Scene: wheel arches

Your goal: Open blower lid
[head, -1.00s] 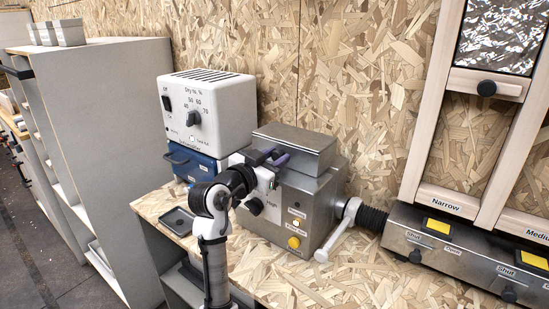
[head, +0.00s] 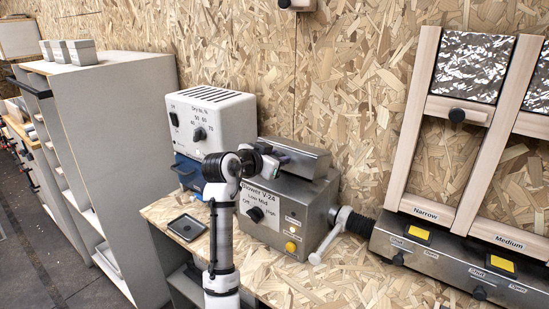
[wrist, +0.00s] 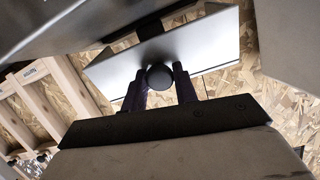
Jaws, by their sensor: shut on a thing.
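The blower (head: 280,212) is a grey metal box on the wooden bench, with a dial and small buttons on its front. Its metal lid (head: 305,160) is on top and appears tilted, though my gripper hides part of its front edge. My gripper (head: 276,156) is at the lid's front left. In the wrist view my gripper (wrist: 160,92) has its purple fingers shut on a dark round knob (wrist: 160,77) on the shiny lid (wrist: 205,48). How wide the gap under the lid is cannot be told.
A white dehumidifier box (head: 210,120) stands on a blue case (head: 190,172) left of the blower. A small dark tray (head: 186,227) lies on the bench (head: 345,285). A handle and hose (head: 350,222) lead right to a metal duct (head: 445,262). A grey shelf unit (head: 115,130) stands left.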

